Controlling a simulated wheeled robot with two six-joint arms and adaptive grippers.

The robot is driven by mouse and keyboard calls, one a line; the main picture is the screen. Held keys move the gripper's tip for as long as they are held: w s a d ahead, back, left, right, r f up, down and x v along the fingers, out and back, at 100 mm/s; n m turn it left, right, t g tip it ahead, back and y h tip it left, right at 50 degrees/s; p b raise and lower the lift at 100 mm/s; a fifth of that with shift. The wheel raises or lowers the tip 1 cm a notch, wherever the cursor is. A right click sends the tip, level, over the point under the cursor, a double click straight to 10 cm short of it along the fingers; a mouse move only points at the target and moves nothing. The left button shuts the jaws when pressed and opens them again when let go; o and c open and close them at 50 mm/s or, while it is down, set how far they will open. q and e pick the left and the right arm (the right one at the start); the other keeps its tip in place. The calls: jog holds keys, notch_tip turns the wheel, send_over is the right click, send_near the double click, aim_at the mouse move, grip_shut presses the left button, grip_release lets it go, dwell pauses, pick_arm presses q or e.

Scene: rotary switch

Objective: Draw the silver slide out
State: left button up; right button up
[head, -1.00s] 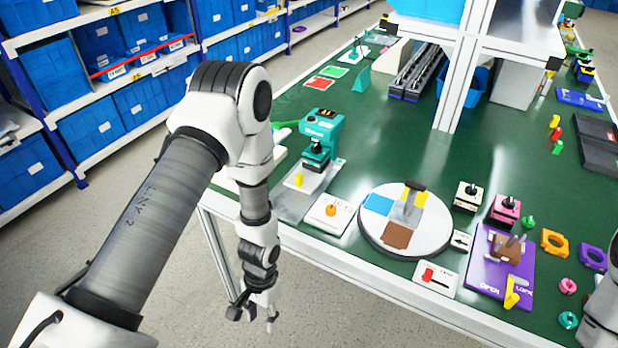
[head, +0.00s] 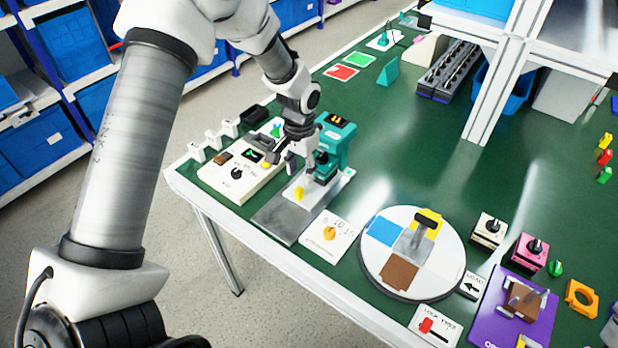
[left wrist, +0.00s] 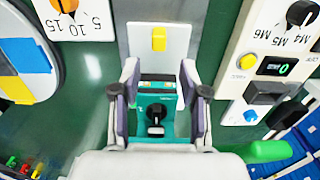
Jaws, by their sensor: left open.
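My left gripper (head: 288,165) is open and empty, above and beside the press. In the left wrist view its fingers (left wrist: 159,72) stand apart on either side of the press top (left wrist: 157,108). I cannot tell whether they touch it. My right gripper is not in view.
A white panel with dials (head: 240,172) stands left of the press. A white card with an orange knob (head: 330,234) lies to its right, then a round turntable (head: 449,257). Green table surface shows between these items.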

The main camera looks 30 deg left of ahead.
aim_at(299, 189)
pick_arm(q)
jog(key=shift+s+d+f, duration=0.1)
jog(key=shift+s+f, duration=0.95)
jog(key=shift+f, duration=0.1)
jog(key=f, duration=0.2)
jog(key=w+f, duration=0.1)
jog(key=f, duration=0.1)
jog(key=shift+w+f+p, duration=0.15)
jog(key=shift+f+p, duration=0.05)
jog(key=shift+p, duration=0.15)
jog(key=shift+s+r, duration=0.25)
jog(key=shift+s, duration=0.05)
jog(key=shift+c, duration=0.6)
grip_shut()
